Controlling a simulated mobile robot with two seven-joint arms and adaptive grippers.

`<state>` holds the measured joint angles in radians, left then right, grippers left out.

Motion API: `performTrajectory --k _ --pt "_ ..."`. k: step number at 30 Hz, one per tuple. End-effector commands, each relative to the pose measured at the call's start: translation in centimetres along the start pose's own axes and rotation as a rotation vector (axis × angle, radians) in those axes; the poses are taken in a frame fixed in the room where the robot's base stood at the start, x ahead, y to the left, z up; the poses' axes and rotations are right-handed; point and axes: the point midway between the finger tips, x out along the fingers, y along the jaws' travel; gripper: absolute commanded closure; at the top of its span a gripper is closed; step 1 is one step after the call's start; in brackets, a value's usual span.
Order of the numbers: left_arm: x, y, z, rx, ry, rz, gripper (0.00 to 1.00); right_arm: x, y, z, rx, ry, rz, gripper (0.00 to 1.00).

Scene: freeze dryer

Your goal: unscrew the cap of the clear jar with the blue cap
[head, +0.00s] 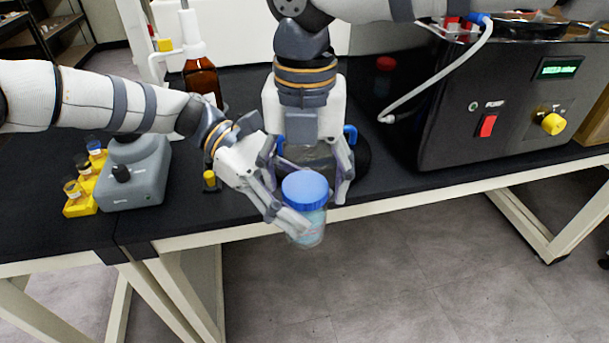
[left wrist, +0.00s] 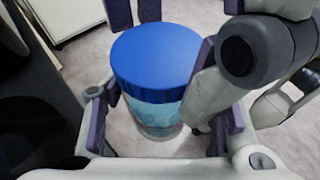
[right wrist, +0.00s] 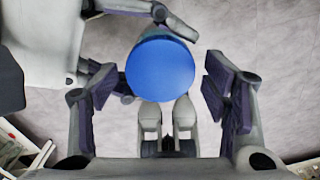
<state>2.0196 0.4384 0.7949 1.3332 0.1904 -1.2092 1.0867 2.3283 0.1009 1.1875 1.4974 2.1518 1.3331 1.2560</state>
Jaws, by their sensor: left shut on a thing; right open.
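The clear jar (head: 309,232) with the blue cap (head: 305,189) is upright in front of the bench edge, above the floor. My left gripper (head: 281,205) is shut on the jar's body, below the cap. The jar (left wrist: 157,119) and its cap (left wrist: 156,60) also show between the fingers in the left wrist view. My right gripper (head: 318,190) points down over the cap with its fingers apart. In the right wrist view the cap (right wrist: 160,70) lies centred between the open fingers, with a gap on both sides. The cap is on the jar.
A black freeze dryer (head: 480,110) with a green display stands on the right of the bench. A brown bottle (head: 202,80), a grey device (head: 137,172) and yellow holders with vials (head: 80,199) stand to the left. The floor in front is clear.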

Motion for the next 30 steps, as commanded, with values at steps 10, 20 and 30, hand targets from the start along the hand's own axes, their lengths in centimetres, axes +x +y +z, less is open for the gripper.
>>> performTrajectory --k 10,20,30 --pt "-0.1 0.1 0.1 0.001 0.001 0.004 1.00 -4.4 0.1 -0.1 0.003 0.001 0.002 0.30" --pt "-0.1 0.1 0.0 0.001 0.001 0.004 1.00 -6.8 0.0 0.1 0.809 0.000 0.002 0.30" --pt "-0.1 0.1 0.0 0.001 0.001 0.004 1.00 -6.7 -0.1 0.1 1.258 0.003 -0.002 0.30"
